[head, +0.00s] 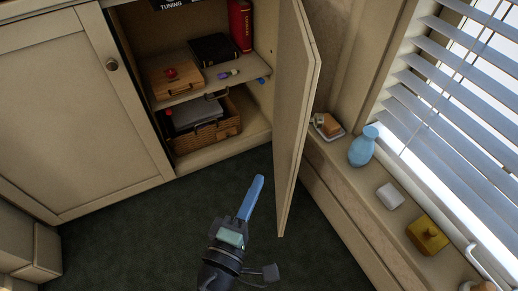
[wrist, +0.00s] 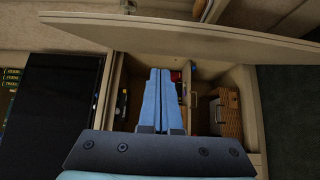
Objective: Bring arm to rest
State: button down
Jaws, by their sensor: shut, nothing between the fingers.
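My gripper (head: 257,183) is shut and empty, its blue fingers together. In the head view it is over the dark floor, in front of the open cabinet and left of the open door's lower edge. In the wrist view the closed fingers (wrist: 160,75) point toward the cabinet interior and hide part of it. The open cabinet door (head: 300,90) stands out to the right of the gripper in the head view. It spans the top of the wrist view (wrist: 200,32).
The cabinet shelf (head: 215,85) holds a wooden box (head: 172,82), a black book (head: 212,48) and a red book (head: 240,25). A wicker basket (head: 210,133) sits below. At right, a sill carries a blue vase (head: 363,148) and a yellow box (head: 427,236). The floor (head: 150,235) is clear.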

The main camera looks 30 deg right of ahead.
jog(key=shift+s+a, duration=0.2)
jog(key=shift+a, duration=0.05)
jog(key=w+a+r+m+t+y, duration=0.2)
jog(key=w+a+r+t, duration=0.15)
jog(key=r, duration=0.65)
jog(key=w+a+r+m+t+y, duration=0.2)
jog(key=w+r+m, duration=0.15)
jog(key=r, duration=0.55)
jog(key=w+a+r+m+t+y, duration=0.25)
jog(key=w+r, duration=0.25)
jog(key=r, duration=0.5)
jog(key=s+a+r+t+y, duration=0.4)
jog(key=s+r, duration=0.1)
jog(key=r, duration=0.6)
jog(key=s+a+r+t+y, duration=0.3)
jog(key=s+r+t, duration=0.25)
jog(key=r, duration=0.55)
notch_tip(320, 180, up, 38)
jog(key=a+y+p, duration=0.1)
jog(key=p, duration=3.6)
jog(key=shift+s+n+g+p, duration=0.25)
jog(key=shift+n+g+p, duration=0.05)
jog(key=shift+n+g, duration=0.1)
jog(key=shift+f, duration=0.15)
